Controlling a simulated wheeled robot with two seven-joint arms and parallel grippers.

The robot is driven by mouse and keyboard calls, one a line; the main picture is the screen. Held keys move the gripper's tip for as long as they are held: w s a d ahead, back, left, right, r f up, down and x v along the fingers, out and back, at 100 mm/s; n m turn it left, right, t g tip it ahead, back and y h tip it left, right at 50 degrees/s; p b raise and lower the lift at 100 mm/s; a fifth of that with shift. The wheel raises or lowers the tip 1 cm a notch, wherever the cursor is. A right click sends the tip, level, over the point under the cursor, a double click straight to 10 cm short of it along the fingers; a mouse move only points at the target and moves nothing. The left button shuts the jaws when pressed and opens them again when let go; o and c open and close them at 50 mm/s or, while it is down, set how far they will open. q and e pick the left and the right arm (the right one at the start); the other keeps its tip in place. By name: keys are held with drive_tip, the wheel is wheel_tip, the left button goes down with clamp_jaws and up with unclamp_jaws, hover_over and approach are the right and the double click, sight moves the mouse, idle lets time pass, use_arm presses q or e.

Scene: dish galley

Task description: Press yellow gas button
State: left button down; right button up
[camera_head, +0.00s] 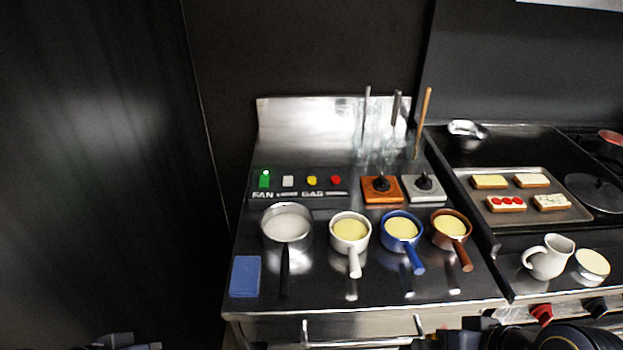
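The yellow gas button (312,181) is a small round knob on the dark control panel (325,194) at the back left of the steel counter. It stands above the GAS label, between a white button (288,181) and a red button (336,180). Nothing covers it. My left gripper (125,342) shows only in part at the bottom left edge, well apart from the panel. My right gripper (470,338) shows only in part at the bottom, in front of the counter. The fingertips of both are too cut off or dark to read.
A green lit fan switch (264,181) is left of the white button. Several pans, including a steel pan (287,223) and a white pot (350,231), stand in front of the panel. Tall utensils (397,108) rise at the back. A blue cloth (245,276) lies front left.

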clamp_jaws()
idle(1.5)
